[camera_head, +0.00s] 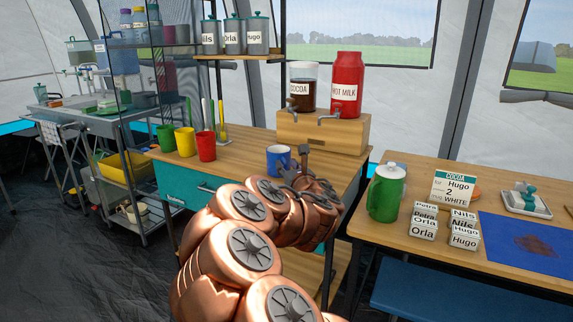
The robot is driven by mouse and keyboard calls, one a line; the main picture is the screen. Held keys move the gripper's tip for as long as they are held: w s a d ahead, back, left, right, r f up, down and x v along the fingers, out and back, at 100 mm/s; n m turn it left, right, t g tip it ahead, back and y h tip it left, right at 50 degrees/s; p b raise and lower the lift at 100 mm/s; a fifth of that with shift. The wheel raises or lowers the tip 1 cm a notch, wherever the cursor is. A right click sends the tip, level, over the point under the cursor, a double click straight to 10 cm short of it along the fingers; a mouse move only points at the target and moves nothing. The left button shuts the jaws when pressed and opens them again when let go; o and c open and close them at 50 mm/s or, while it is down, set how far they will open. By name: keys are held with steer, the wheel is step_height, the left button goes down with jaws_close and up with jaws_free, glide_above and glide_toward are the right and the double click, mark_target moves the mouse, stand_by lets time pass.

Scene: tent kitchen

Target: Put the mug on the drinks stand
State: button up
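A blue mug (278,156) is upright at the right part of the wooden counter (240,153), in front of the drinks stand. The drinks stand (345,136) is a wooden block bearing a cocoa dispenser (302,90) and a red hot milk dispenser (346,85), with taps at its front. My gripper (297,166) is at the blue mug's right side, in front of the stand. My copper arm hides part of the gripper. Whether its fingers touch or grip the mug is unclear. Green (166,138), yellow (185,142) and red (206,146) mugs stand at the counter's left.
A table (465,266) at right holds a green jug (386,194), a cocoa sign for Hugo (455,188), several name blocks (424,227) and a blue mat (530,242). Labelled canisters (232,36) sit on a shelf above the counter. The counter between the red and blue mugs is clear.

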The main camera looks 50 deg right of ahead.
steer(key=b+v, duration=0.5)
steer(key=v, duration=0.4)
steer(key=shift+s, duration=0.4)
steer(key=shift+a, duration=0.1)
